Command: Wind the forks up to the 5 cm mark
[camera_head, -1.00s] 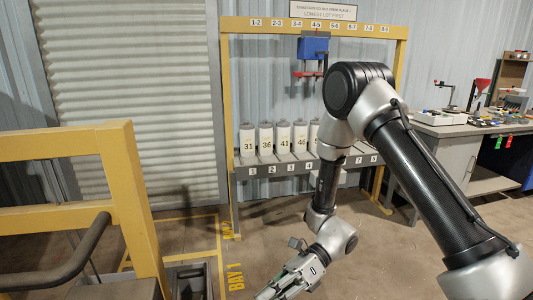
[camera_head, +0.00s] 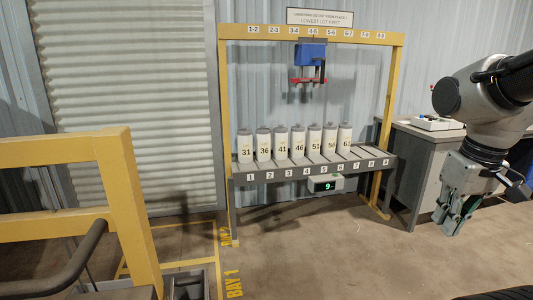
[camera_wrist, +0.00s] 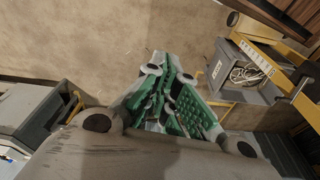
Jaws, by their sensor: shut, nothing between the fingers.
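My gripper (camera_head: 455,212) hangs at the right of the head view, pointing down in front of the grey workbench, clear of everything. Its green fingers are shut and empty. The wrist view also shows my gripper (camera_wrist: 172,100) above bare floor. A yellow frame (camera_head: 140,220) with a dark curved handle (camera_head: 60,270) stands at the left of the head view. I cannot clearly make out the forks or a 5 cm mark.
A yellow rack (camera_head: 226,130) holds several numbered white cylinders (camera_head: 281,146) on a grey numbered shelf (camera_head: 310,172). A blue and red unit (camera_head: 311,56) hangs above them. A green display (camera_head: 326,185) reads 9. The grey workbench (camera_head: 425,160) stands right. Floor before the rack is clear.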

